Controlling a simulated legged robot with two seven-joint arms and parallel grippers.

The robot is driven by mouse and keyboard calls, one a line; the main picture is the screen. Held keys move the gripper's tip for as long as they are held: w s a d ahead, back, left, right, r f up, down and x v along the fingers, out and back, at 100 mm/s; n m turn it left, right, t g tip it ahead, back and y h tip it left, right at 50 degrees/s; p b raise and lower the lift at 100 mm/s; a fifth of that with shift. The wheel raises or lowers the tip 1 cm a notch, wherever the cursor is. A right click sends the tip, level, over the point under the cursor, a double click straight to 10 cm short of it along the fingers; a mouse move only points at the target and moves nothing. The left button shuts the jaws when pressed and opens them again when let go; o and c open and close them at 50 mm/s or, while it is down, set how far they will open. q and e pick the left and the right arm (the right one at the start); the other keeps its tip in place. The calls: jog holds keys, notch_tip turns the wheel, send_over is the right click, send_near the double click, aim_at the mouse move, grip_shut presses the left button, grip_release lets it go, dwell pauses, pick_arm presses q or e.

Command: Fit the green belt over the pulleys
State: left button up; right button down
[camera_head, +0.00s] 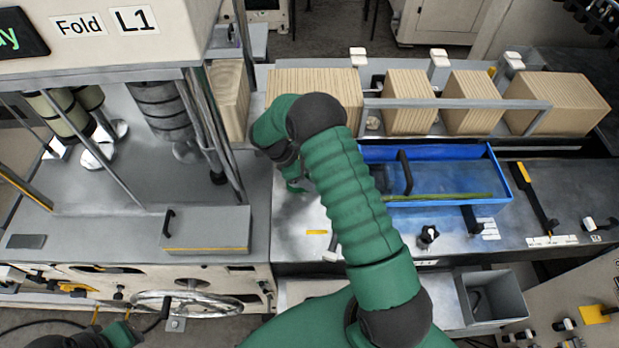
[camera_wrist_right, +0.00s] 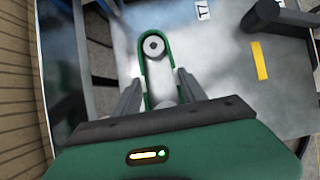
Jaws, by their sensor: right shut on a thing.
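The green belt (camera_wrist_right: 143,73) shows in the right wrist view as a narrow upright loop. Its far end curves around a round grey pulley (camera_wrist_right: 153,46) with a dark centre. Its near end runs down between the fingers of my right gripper (camera_wrist_right: 159,80), which is shut on it. A grey rounded part shows between the fingers, and I cannot tell whether it is a second pulley. Whether the belt sits fully in the pulley groove is unclear. In the head view my right arm covers most of this spot. My left gripper is out of view; only part of the left arm shows at lower left.
A blue tray (camera_head: 505,176) with a black handle lies right of my right arm. A grey machine block (camera_head: 205,228) is on the left. A grey bin (camera_head: 492,296) is at lower right.

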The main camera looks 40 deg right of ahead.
jog(key=c, duration=0.6)
grip_release()
jog(key=shift+s+d, duration=0.1)
jog(key=shift+d, duration=0.1)
jog(key=shift+o, duration=0.2)
jog(key=shift+w+a+r, duration=0.15)
jog(key=shift+w+a, duration=0.05)
jog(key=b+v, duration=0.3)
jog(key=v, duration=0.3)
jog(key=shift+w+a+r, duration=0.15)
jog(key=shift+r, duration=0.3)
